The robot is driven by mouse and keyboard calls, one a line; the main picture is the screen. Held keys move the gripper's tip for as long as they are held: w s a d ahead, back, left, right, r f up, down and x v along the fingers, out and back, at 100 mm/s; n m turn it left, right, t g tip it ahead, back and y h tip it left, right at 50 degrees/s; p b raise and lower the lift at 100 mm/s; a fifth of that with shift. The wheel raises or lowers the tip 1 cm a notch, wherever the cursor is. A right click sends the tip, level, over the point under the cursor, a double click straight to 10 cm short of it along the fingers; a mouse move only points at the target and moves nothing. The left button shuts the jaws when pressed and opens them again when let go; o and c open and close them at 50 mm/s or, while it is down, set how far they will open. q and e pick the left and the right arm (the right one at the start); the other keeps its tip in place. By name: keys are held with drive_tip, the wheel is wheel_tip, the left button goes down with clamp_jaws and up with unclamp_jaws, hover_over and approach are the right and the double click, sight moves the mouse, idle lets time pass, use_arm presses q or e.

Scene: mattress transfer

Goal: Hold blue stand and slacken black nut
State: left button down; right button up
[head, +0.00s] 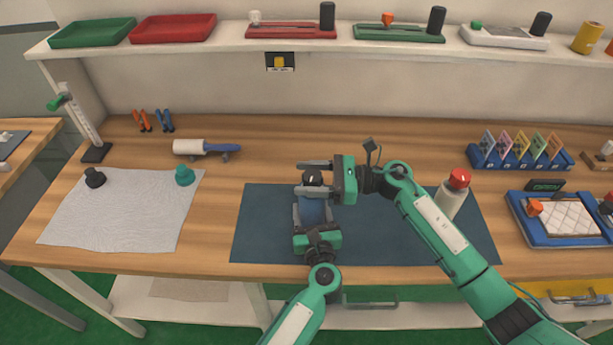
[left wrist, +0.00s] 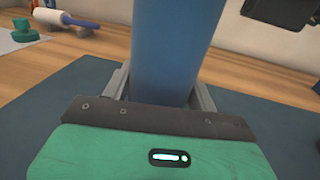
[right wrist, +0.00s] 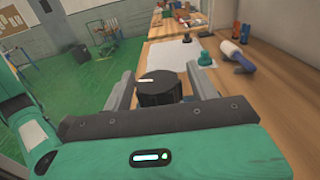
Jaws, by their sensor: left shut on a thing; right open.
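The blue stand (head: 313,212) stands upright on the dark blue mat (head: 262,215). The black nut (head: 313,178) with a white mark sits on top of it. My left gripper (head: 313,215) is shut on the stand from the front; the stand's blue column also fills the middle of the left wrist view (left wrist: 165,50). My right gripper (head: 315,179) comes in from the right at nut height. Its fingers are open on either side of the nut, which shows between them in the right wrist view (right wrist: 160,88). I cannot tell whether they touch it.
A white bottle with a red cap (head: 452,195) stands right of my right gripper. A white cloth (head: 125,210) with a black knob (head: 95,177) and a green knob (head: 185,176) lies at left. A roller (head: 205,148) lies behind. The mat's right part is mostly clear.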

use_arm(q)
drive_tip(key=shift+r, duration=0.1)
use_arm(e)
drive_tip(key=d, duration=0.7)
use_arm(q)
drive_tip(key=shift+c, duration=1.8)
unclamp_jaws()
drive_tip(key=shift+s, duration=0.1)
